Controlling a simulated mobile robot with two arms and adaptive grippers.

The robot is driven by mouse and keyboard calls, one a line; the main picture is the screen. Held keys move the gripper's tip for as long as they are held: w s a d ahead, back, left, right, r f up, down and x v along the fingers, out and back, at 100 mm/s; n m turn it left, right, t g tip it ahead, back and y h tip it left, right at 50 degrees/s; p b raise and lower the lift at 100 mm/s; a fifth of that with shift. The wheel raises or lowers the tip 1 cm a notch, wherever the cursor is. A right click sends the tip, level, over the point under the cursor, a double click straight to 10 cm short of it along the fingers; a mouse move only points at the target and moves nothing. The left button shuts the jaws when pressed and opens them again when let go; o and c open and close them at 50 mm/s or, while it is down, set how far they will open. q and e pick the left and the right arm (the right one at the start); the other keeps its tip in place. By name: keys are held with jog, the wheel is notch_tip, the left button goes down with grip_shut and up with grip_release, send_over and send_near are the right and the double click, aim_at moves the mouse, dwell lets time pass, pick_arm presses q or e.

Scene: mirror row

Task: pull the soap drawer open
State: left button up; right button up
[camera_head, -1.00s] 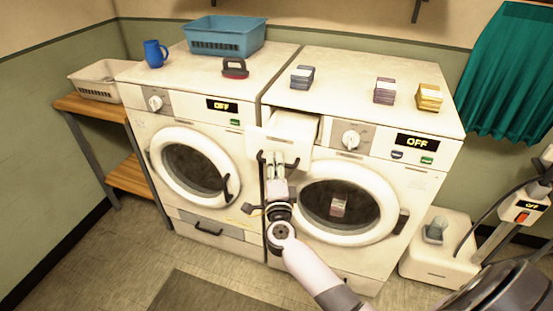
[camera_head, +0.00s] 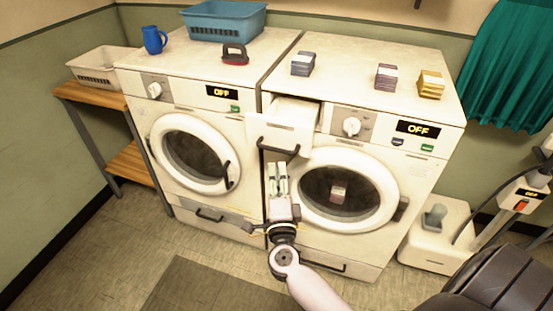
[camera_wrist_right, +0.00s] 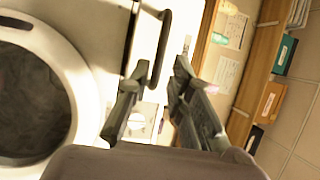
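The soap drawer (camera_head: 265,129) is a white box pulled out from the upper left of the right-hand machine. Its inside shows from above, and its front carries a dark bar handle (camera_head: 278,147). My right gripper (camera_head: 277,165) is just below and in front of the handle, its fingers apart with nothing between them. In the right wrist view the two fingers (camera_wrist_right: 155,75) are spread, and the dark handle (camera_wrist_right: 163,40) shows beyond the fingertips. The gripper looks clear of the handle. My left gripper is out of view.
The right machine's round door (camera_head: 387,205) is below the drawer and close to my gripper. The left machine (camera_head: 160,112) stands beside it. A blue basket (camera_head: 225,30), a mug (camera_head: 152,42) and several small stacks are on top. A mat (camera_head: 200,295) lies in front.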

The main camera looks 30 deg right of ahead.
jog(key=shift+v, duration=1.6)
jog(key=shift+f, duration=0.15)
jog(key=s+a+f+n+g+y, duration=0.25)
jog(key=f+n, duration=0.25)
jog(key=f, duration=0.6)
jog(key=s+a+f+n+g+y, duration=0.1)
jog(key=s+a+f+n+y, duration=0.4)
jog(key=f, duration=0.6)
jog(key=a+f+n+g+y, duration=0.1)
jog(key=f+n+g+y, duration=0.1)
jog(key=f+n, duration=0.6)
jog(key=s+f+n+g, duration=0.3)
jog(key=s+f+g, duration=0.2)
jog(key=s+f, duration=1)
jog(key=s+d+f+n+g, duration=0.2)
jog(key=s+f+g, duration=0.1)
jog(key=s, duration=0.7)
jog(key=s+d+f+n+g, duration=0.2)
jog(key=s+f, duration=0.4)
jog(key=s, duration=0.3)
jog(key=shift+s+d+f+g, duration=0.3)
jog(key=shift+s+g, duration=0.1)
jog(key=shift+g, duration=0.25)
jog(key=shift+h, duration=0.25)
